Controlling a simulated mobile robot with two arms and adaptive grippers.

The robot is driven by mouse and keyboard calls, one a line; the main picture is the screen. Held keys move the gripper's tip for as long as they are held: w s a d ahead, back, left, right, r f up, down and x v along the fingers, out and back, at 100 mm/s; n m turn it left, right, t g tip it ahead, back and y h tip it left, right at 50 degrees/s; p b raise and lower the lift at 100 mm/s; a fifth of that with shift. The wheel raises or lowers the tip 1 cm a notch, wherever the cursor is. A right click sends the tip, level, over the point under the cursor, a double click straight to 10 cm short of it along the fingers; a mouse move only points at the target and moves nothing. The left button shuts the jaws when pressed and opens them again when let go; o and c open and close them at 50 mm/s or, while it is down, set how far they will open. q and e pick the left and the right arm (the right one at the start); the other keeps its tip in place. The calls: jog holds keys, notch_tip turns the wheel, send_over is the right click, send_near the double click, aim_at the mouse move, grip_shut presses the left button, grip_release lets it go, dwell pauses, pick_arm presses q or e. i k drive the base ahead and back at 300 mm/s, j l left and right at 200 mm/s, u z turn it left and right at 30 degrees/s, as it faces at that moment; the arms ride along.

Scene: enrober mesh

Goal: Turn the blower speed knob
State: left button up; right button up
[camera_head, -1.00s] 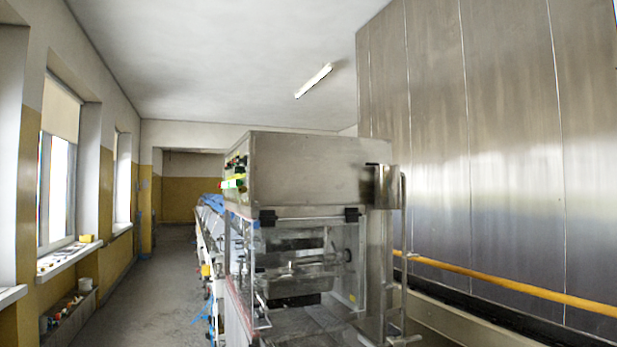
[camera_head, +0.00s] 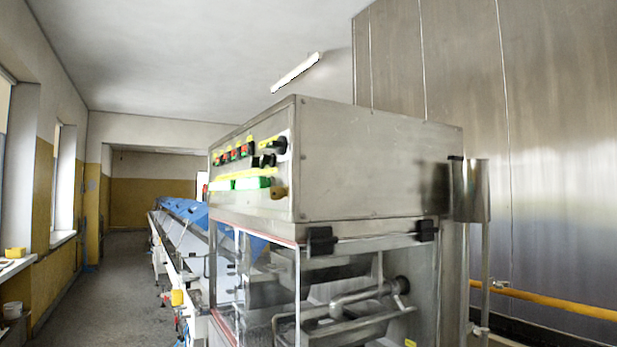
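The enrober machine (camera_head: 375,165) stands right of centre, a steel box on top of a clear-sided chamber. Its control panel (camera_head: 237,168) is on the left face, seen at a steep angle. The panel carries red buttons (camera_head: 226,157), green displays (camera_head: 251,183) and black knobs (camera_head: 265,160) near its right edge. I cannot tell which knob is the blower speed knob, as the labels are too small to read. Neither of my grippers is in view.
A long conveyor with blue covers (camera_head: 187,214) runs back behind the machine. The grey aisle floor (camera_head: 115,275) on the left is clear. A window sill (camera_head: 16,268) lines the left wall. A yellow rail (camera_head: 545,301) runs along the steel wall at right.

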aim_at(269, 159)
jog(key=u, duration=1.85)
jog(key=z, duration=1.85)
jog(key=i+j+u, duration=0.1)
jog(key=u, duration=0.3)
jog(key=i+u, duration=0.1)
jog(key=u, duration=0.35)
jog(key=i+j+u, duration=0.1)
jog(key=u, duration=0.3)
jog(key=i+u, duration=0.15)
jog(key=u, duration=0.3)
